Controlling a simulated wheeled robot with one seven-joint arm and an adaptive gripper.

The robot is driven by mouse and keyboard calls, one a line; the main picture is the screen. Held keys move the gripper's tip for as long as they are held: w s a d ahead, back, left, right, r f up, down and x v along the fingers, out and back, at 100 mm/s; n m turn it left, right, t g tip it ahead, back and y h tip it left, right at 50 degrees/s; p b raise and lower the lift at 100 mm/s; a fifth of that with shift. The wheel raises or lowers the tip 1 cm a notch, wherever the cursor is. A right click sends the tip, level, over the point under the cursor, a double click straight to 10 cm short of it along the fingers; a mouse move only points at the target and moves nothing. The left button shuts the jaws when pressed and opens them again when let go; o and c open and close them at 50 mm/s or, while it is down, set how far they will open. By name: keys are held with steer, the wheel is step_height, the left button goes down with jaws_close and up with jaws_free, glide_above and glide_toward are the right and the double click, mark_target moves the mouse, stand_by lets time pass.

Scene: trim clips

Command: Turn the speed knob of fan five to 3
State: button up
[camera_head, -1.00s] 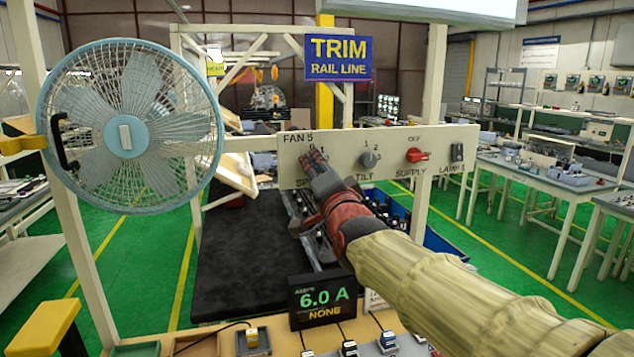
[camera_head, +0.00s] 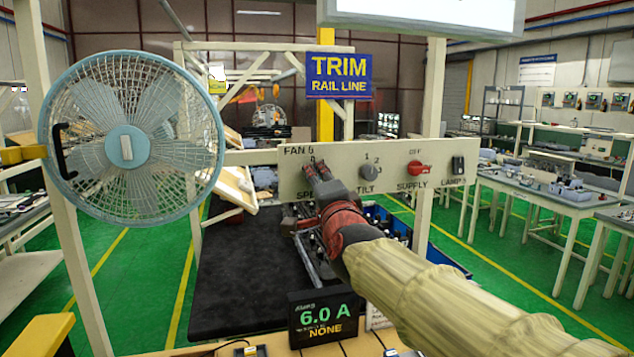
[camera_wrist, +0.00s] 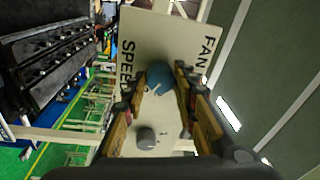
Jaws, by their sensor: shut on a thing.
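The panel (camera_head: 440,150) is marked FAN 5, with SPEED at its left end. My gripper (camera_head: 315,170) is at that end, shut on the speed knob, and hides most of it in the head view. In the wrist view, the blue speed knob (camera_wrist: 160,76) sits between the two fingers of my gripper (camera_wrist: 158,92), with a pale mark on its face. The number it points at cannot be read. The blue fan (camera_head: 127,147) stands at the left, in its round cage.
The grey tilt knob (camera_head: 369,172), red supply switch (camera_head: 419,168) and lamp switch (camera_head: 458,166) are right of my gripper on the panel. A meter (camera_head: 325,318) below reads 6.0 A and NONE. A dark mat (camera_head: 235,270) lies behind.

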steer(key=o, duration=1.1)
steer(key=shift+o, duration=0.2)
steer(key=shift+s, duration=0.15)
steer(key=v, duration=1.1)
steer(key=shift+s, duration=0.35)
